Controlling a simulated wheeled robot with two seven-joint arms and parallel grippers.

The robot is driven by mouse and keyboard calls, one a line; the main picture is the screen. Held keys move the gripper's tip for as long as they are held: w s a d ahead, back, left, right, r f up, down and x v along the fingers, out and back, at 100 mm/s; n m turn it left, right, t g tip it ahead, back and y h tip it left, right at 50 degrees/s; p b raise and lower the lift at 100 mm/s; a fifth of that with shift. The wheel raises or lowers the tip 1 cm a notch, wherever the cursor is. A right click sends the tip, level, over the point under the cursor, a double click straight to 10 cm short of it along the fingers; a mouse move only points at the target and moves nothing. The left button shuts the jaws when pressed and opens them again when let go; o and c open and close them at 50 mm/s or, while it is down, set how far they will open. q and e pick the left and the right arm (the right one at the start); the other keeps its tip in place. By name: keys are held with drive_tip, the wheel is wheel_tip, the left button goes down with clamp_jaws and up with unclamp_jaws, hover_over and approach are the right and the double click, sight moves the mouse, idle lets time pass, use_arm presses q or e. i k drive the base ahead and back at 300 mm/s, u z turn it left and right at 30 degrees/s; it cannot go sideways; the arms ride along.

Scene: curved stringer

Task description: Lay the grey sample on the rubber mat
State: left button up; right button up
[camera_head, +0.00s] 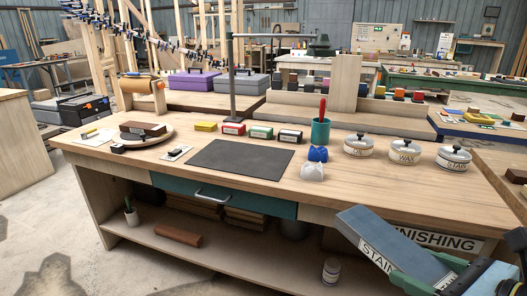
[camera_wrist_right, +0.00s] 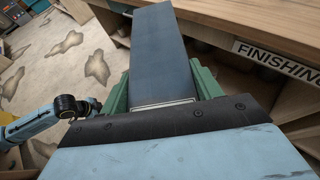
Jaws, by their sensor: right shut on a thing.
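The dark rubber mat (camera_head: 240,163) lies flat and bare in the middle of the finishing bench. The grey sample (camera_head: 392,236) is a long flat board with a "STAIN" label on its side edge. My right gripper (camera_head: 437,277) is shut on one end of it, at the lower right of the head view. The sample also shows in the right wrist view (camera_wrist_right: 158,50), sticking straight out between the green fingers (camera_wrist_right: 160,95). It is tilted and apart from the mat, in front of the bench's right part.
A teal cup (camera_head: 320,133), blue and white lumps (camera_head: 315,163) and several lidded tins (camera_head: 408,153) stand right of the mat. Small coloured blocks (camera_head: 261,132) and a metal post (camera_head: 233,80) stand behind it. A round tray (camera_head: 147,133) is at left.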

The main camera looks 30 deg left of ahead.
sight(242, 156)
drive_tip(key=u, duration=0.85)
drive_tip(key=i, duration=1.05)
drive_tip(key=u, duration=0.55)
